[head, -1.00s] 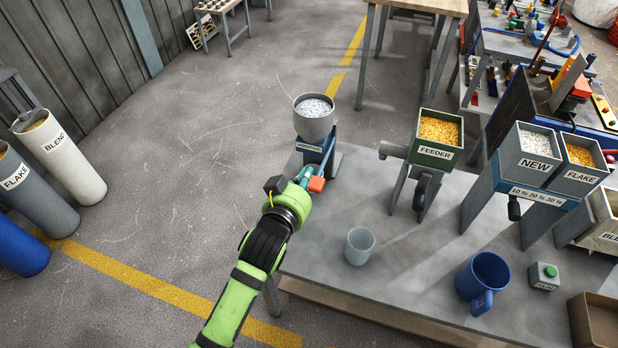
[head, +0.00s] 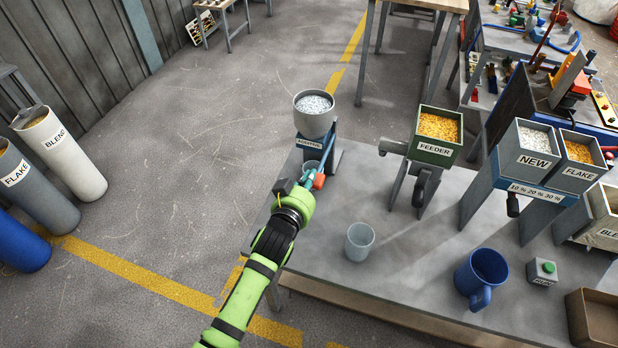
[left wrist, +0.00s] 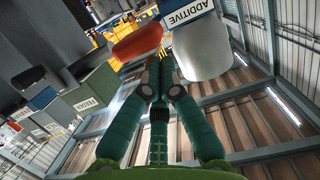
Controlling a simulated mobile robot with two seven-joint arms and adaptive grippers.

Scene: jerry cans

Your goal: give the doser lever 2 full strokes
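The doser is a grey round hopper (head: 315,118) of pale granules on a blue stand labelled ADDITIVE, at the table's far left corner. Its lever ends in an orange-red handle (head: 319,181), also large in the left wrist view (left wrist: 138,42). My left gripper (head: 309,177) is at the handle; its teal fingers (left wrist: 161,66) are drawn together with nothing seen between them. The handle lies just beyond the fingertips; I cannot tell whether they touch. A pale cup (head: 312,167) stands under the hopper, partly hidden by my gripper. My right gripper is out of view.
On the table (head: 400,260) are a clear cup (head: 359,242), a FEEDER hopper (head: 436,135), a blue mug (head: 482,277), a green-button box (head: 542,271), and NEW (head: 534,150) and FLAKE (head: 578,160) hoppers.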

